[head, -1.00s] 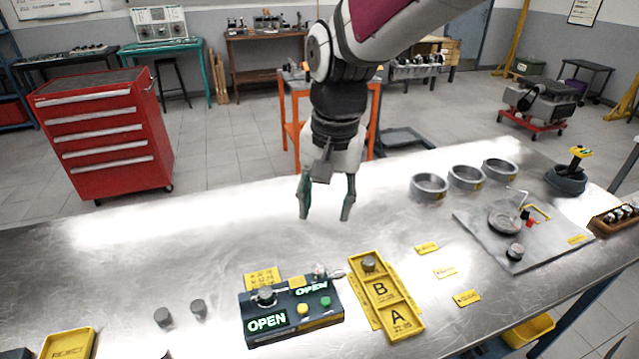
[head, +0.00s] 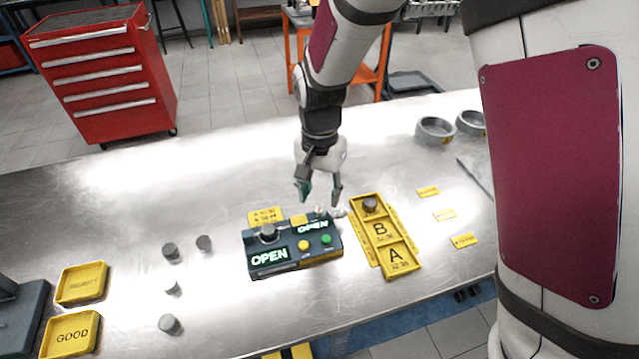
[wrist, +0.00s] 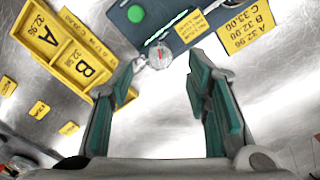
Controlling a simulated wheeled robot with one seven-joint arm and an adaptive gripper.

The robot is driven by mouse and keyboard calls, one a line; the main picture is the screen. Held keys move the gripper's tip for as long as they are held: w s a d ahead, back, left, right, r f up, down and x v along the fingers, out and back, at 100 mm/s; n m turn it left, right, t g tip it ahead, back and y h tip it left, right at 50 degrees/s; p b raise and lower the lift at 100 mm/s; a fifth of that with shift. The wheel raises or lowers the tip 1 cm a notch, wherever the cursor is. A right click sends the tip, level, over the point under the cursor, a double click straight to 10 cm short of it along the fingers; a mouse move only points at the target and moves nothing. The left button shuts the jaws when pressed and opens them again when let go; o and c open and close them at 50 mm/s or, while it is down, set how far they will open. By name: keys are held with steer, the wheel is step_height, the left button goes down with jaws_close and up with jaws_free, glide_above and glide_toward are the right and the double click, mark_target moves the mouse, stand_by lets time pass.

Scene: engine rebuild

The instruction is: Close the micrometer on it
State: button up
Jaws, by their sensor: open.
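The dark green micrometer box (head: 290,262) stands on the bench, with "OPEN" lit on two displays. A grey metal cylinder (head: 267,233) sits on its left top; a yellow button (head: 304,245) and a green button (head: 326,239) are on its right. The green button also shows in the wrist view (wrist: 136,14). A small round dial (wrist: 160,57) is at the box's back right. My gripper (head: 320,198) is open and empty behind and above that corner. In the wrist view the dial appears between the fingertips, apart from them; exact height is unclear.
A yellow tray (head: 380,232) lettered A and B, with a cylinder at its far end, lies right of the box. Several loose cylinders (head: 170,251) stand left, near yellow GOOD (head: 69,334) and second (head: 82,284) trays.

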mark_target(320, 208)
steer(key=shift+f, duration=2.05)
steer(key=shift+c, duration=0.3)
jaws_close()
